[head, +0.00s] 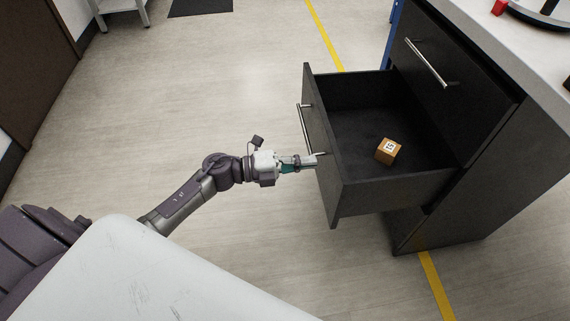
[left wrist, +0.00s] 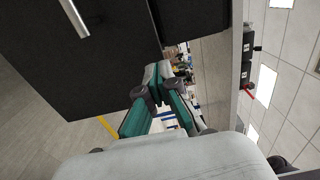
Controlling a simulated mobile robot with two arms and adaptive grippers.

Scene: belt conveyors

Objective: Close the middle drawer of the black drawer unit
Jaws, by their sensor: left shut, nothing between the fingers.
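The black drawer unit (head: 440,225) stands at the right in the head view. Its middle drawer (head: 400,190) is pulled far out, and a small wooden block (head: 388,151) with a printed label lies inside. The drawer front has a silver bar handle (head: 306,130). My left gripper (head: 312,161) is shut and empty, with its tips at the outer face of the drawer front, near the handle's lower end. I cannot tell if they touch. In the left wrist view the shut fingers (left wrist: 158,72) point toward the dark drawer front (left wrist: 110,70), beside its edge. My right gripper is out of view.
The top drawer (head: 440,75) with its handle is shut. The unit has a pale worktop (head: 500,40) with a red item on it. Open floor with a yellow line (head: 325,35) surrounds the unit. A white surface (head: 150,270) is at the lower left.

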